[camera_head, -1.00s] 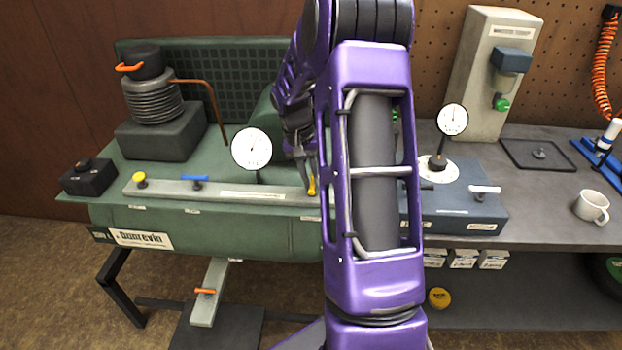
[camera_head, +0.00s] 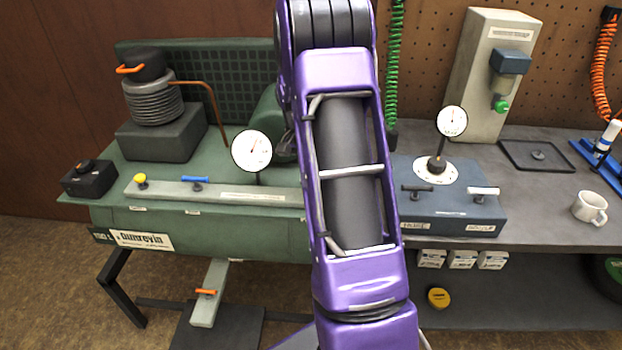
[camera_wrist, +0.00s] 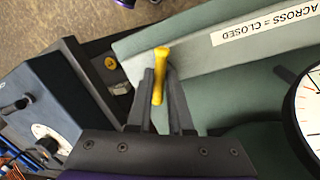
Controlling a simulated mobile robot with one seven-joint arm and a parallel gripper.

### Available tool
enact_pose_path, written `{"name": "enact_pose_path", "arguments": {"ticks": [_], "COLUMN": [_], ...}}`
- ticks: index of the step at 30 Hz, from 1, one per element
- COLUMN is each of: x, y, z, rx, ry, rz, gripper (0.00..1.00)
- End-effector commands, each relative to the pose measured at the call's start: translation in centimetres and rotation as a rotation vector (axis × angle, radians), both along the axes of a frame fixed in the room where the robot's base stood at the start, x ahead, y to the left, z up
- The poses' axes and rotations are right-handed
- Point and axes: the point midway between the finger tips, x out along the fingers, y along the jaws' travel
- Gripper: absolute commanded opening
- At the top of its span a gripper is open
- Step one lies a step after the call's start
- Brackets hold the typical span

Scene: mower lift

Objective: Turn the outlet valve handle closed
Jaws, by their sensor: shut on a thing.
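The yellow outlet valve handle (camera_wrist: 160,72) shows in the wrist view at the end of the pale bar (camera_wrist: 205,52) on the green tank. My gripper (camera_wrist: 159,88) is shut on it, with one dark finger on each side. The handle points roughly crosswise to the bar's length, slightly tilted in the picture. A label on the bar reads "ACROSS = CLOSED" (camera_wrist: 262,24). In the head view, my purple arm hides the gripper and this handle; the bar (camera_head: 250,193) shows to the left of the arm.
A gauge (camera_wrist: 308,112) stands close on the right in the wrist view; it also shows in the head view (camera_head: 252,150). A blue box (camera_head: 452,208) with handles and another gauge (camera_head: 451,121) stands right of my arm. A mug (camera_head: 588,207) is further right.

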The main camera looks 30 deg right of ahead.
Motion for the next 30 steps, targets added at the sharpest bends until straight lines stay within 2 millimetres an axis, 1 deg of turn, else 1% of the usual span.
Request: {"name": "enact_pose_path", "arguments": {"ticks": [21,30], "x": [0.13,0.09], "y": [-0.28,-0.37], "z": [0.28,0.24], "rx": [-0.001,-0.001], "ry": [-0.002,-0.003], "rz": [-0.679,-0.917], "gripper": [0.00,0.00]}}
